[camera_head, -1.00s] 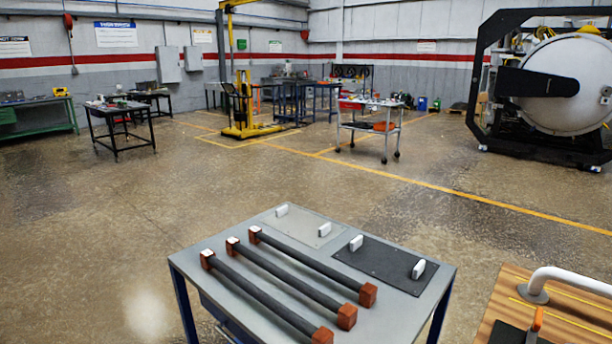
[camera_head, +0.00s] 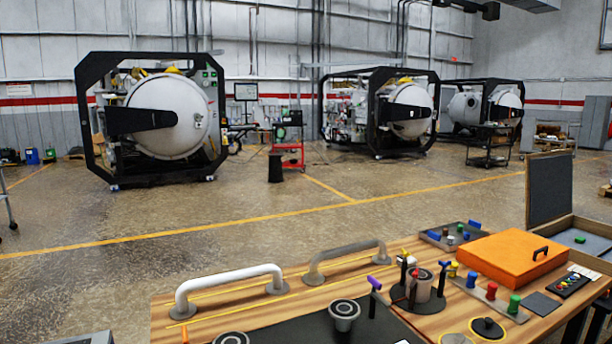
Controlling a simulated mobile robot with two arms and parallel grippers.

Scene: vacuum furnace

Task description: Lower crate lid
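A wooden crate (camera_head: 566,226) stands at the right edge of the head view, partly cut off by the frame. Its lid (camera_head: 549,188) stands up roughly vertical at the crate's left side, a dark grey panel with a pale wooden edge. The crate's inside looks light grey-blue, with a small green item (camera_head: 580,240) in it. Neither of my grippers shows in the head view.
A wooden-topped table (camera_head: 420,260) fills the lower right. It carries a white curved handle (camera_head: 228,286), a grey handle (camera_head: 345,258), an orange box (camera_head: 513,258) left of the crate, coloured pegs and a small tray (camera_head: 440,240).

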